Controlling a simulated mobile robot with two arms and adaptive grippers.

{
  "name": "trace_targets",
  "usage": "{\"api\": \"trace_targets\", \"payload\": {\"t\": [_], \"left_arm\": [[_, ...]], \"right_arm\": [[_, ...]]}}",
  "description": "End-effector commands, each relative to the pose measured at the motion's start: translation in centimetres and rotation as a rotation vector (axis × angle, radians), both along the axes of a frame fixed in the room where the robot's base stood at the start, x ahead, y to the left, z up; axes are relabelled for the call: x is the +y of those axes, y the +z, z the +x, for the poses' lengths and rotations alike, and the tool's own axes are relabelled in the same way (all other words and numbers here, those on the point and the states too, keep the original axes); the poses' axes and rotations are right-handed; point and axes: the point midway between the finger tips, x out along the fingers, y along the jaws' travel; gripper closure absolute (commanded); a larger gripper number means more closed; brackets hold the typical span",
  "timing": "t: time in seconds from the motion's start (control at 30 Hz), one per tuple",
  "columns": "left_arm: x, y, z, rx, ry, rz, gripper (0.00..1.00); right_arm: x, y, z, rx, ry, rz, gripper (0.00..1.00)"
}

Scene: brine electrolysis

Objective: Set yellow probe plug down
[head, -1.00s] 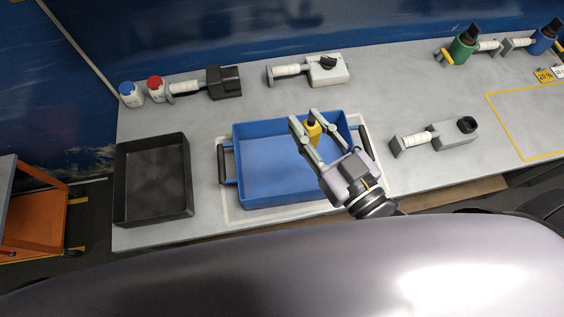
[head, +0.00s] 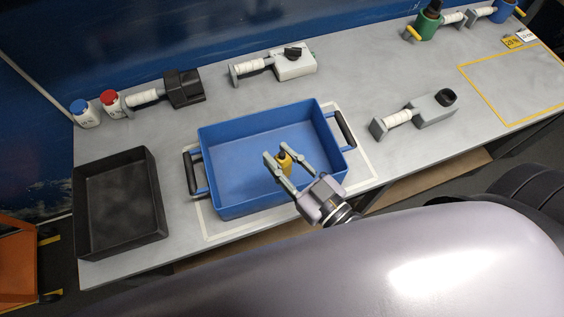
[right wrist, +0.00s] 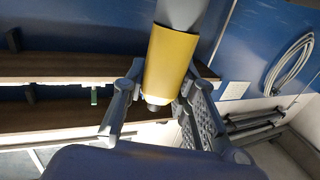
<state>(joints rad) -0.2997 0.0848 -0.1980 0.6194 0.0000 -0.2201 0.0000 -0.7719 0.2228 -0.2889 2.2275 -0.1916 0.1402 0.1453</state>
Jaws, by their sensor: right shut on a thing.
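The yellow probe plug (head: 285,162) is a small yellow piece with a dark top, held between the fingers of my right gripper (head: 284,161). In the head view they overlap the right part of the blue tray (head: 213,165); whether the plug touches the tray floor I cannot tell. In the right wrist view the yellow plug (right wrist: 170,62) stands between the finger pads of the gripper (right wrist: 155,95), with a grey part above it and a dark tip below. My left gripper is not in view.
A black tray (head: 150,205) stands left of the blue one. Behind are a blue-capped bottle (head: 86,115), a red-capped bottle (head: 113,104), a black-headed device (head: 184,88) and a grey device (head: 294,63). Another grey device (head: 432,109) lies right. A yellow-outlined area (head: 515,85) is clear.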

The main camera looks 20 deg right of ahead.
Motion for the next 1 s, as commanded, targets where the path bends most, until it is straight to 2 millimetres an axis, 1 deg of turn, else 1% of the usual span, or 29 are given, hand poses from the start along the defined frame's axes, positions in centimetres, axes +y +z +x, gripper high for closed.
{"api": "trace_targets", "payload": {"t": [0.03,0.1,0.2,0.47,0.87,0.9,1.0], "left_arm": [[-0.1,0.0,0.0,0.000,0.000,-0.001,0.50],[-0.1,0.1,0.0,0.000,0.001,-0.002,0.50],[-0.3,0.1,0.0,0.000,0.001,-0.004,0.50],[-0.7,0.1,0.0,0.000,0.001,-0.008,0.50],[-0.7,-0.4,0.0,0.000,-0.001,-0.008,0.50],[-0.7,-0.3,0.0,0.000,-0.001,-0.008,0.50],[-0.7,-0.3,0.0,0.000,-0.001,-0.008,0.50]], "right_arm": [[0.0,-0.9,0.0,0.004,-0.001,-0.002,1.00],[0.0,-1.9,0.0,0.003,-0.001,-0.001,1.00],[0.0,-2.6,0.0,0.000,-0.001,0.001,1.00],[0.0,-2.7,0.0,0.000,-0.001,0.001,1.00],[0.0,-3.9,0.0,0.000,-0.001,0.001,1.00],[0.0,-3.8,0.0,0.000,-0.001,0.001,0.71],[0.0,-3.8,0.0,0.000,-0.001,0.001,0.65]]}}
